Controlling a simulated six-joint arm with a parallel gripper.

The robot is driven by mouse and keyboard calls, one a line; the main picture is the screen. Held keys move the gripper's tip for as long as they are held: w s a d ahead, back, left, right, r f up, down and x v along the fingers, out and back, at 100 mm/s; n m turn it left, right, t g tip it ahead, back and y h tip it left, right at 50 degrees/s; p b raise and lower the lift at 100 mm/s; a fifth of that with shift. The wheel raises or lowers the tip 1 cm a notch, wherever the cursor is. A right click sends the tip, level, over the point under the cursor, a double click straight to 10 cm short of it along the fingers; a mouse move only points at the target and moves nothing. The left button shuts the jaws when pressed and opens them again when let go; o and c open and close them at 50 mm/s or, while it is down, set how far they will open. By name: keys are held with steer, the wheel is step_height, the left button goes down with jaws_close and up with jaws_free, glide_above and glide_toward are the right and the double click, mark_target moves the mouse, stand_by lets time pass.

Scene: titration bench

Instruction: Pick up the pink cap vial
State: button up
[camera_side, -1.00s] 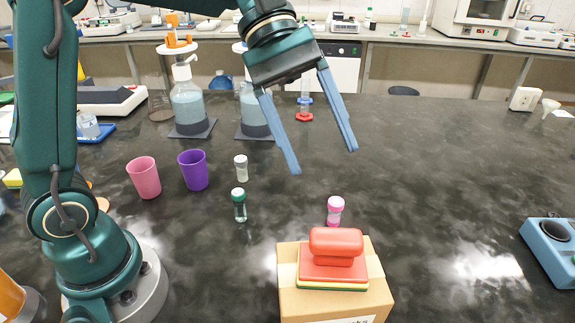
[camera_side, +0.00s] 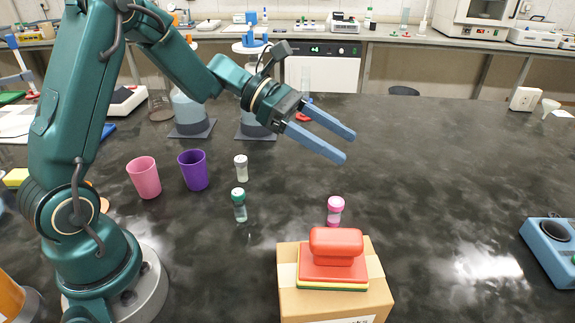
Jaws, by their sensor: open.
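The pink cap vial (camera_side: 335,211) stands upright on the dark bench, just behind the cardboard box. My gripper (camera_side: 350,147) is open and empty. Its two blue fingers point to the right and slightly down, and they appear above and behind the vial in the picture, apart from it.
The cardboard box (camera_side: 288,301) in front carries a red-handled block (camera_side: 336,243) on a stack of coloured slabs. A green cap vial (camera_side: 239,205), a white cap vial (camera_side: 241,168), a purple cup (camera_side: 194,170) and a pink cup (camera_side: 144,178) stand left.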

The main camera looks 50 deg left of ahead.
mark_target(334, 201)
step_height(334, 201, down, 12)
steer(key=shift+r, duration=0.1)
steer(key=shift+d+f, duration=0.15)
steer(key=shift+f, duration=0.15)
steer(key=shift+x, duration=2.45)
jaws_close()
